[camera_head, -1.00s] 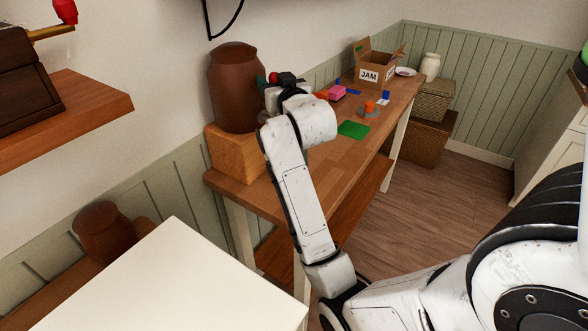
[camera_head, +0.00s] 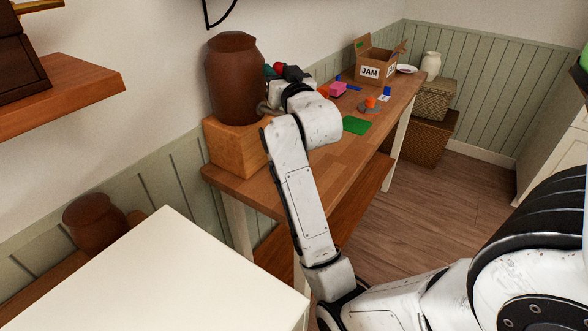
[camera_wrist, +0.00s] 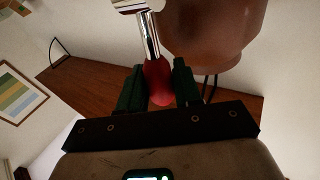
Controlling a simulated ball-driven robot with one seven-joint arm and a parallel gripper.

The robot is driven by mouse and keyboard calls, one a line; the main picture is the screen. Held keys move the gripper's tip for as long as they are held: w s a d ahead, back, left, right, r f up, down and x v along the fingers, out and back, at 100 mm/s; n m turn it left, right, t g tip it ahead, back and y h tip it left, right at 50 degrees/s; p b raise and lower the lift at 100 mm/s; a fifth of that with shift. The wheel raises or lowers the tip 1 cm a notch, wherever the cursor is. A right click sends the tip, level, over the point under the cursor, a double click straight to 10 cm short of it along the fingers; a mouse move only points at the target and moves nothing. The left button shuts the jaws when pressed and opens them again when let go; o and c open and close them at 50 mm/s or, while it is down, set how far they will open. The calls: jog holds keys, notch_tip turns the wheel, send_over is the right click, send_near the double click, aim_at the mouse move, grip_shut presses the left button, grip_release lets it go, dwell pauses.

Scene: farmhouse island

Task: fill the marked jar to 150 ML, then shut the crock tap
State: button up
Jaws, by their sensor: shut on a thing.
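The brown crock (camera_head: 236,85) stands on a wooden block (camera_head: 234,148) at the near end of the side table. My gripper (camera_head: 279,70) is at the crock's right side, partly hidden by my own arm. In the wrist view my gripper (camera_wrist: 158,78) has its two dark green fingers shut on a red tap handle (camera_wrist: 158,84). The handle has a shiny metal stem running up, and the crock (camera_wrist: 213,30) shows beside it. The marked jar and its filling level cannot be made out; my arm covers the area below the tap.
Along the table (camera_head: 300,165) lie a green mat (camera_head: 356,125), a pink block (camera_head: 338,89), an orange item (camera_head: 370,102) and a cardboard box marked JAM (camera_head: 371,72). A white surface (camera_head: 160,280) fills the near left. A wooden shelf (camera_head: 60,90) juts out at left.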

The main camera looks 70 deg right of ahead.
jog(key=shift+s+f+b, duration=0.2)
jog(key=shift+b, duration=0.35)
jog(key=shift+r+m, duration=0.15)
jog(key=shift+m, duration=0.15)
jog(key=shift+r+p, duration=0.25)
jog(key=shift+p, duration=0.5)
jog(key=p, duration=0.3)
jog(key=w+n+y+p, duration=0.1)
jog(key=p, duration=0.2)
jog(key=shift+w+d+n+g+p, duration=0.15)
jog(key=shift+w+n+g+p, duration=0.15)
jog(key=shift+g+p, duration=0.1)
jog(key=shift+f+y, duration=0.15)
jog(key=shift+y, duration=0.15)
jog(key=o, duration=0.9)
jog(key=shift+w, duration=0.1)
